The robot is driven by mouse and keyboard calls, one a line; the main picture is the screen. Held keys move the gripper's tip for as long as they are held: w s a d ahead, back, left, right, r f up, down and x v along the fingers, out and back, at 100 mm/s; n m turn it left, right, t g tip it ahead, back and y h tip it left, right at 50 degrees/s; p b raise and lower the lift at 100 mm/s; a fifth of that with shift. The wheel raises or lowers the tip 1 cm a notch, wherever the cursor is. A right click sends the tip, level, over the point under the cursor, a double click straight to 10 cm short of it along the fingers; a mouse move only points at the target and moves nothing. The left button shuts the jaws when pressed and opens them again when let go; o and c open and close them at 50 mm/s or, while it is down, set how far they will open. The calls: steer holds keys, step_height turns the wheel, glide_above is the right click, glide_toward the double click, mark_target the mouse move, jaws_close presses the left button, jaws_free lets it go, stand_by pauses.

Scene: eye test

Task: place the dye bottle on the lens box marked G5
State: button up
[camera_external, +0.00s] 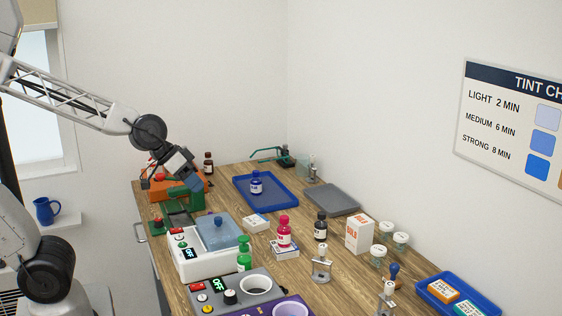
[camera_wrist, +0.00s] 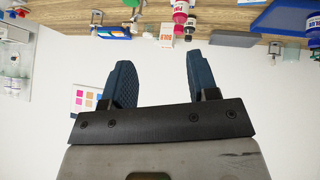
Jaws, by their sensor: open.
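Several small bottles stand on the table; I cannot tell which is the dye bottle. A blue bottle (camera_external: 256,183) stands upright on a blue tray (camera_external: 285,203). A pink bottle (camera_external: 284,230) appears to stand on a white lens box (camera_external: 287,254). A black bottle (camera_external: 321,228) stands to its right, a green bottle (camera_external: 244,250) to its left. Box marks are too small to read. My gripper (camera_external: 194,183) is open and empty above the table's left side; its blue fingers (camera_wrist: 158,85) show apart in the wrist view.
A white machine with a blue lid (camera_external: 221,231) and a grey control unit (camera_external: 219,293) fill the near left. A brown bottle (camera_external: 208,162) stands behind my gripper.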

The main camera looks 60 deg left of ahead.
steer(key=s+a+f+g+y, duration=0.1)
steer(key=s+a+g, duration=0.1)
steer(key=s+a, duration=0.2)
steer(key=s+a+f+g+y, duration=0.1)
steer(key=s+a, duration=0.3)
steer(key=s, duration=0.7)
steer(key=shift+a+g+y, duration=0.35)
steer(key=shift+g+y, duration=0.15)
steer(key=shift+g, duration=0.3)
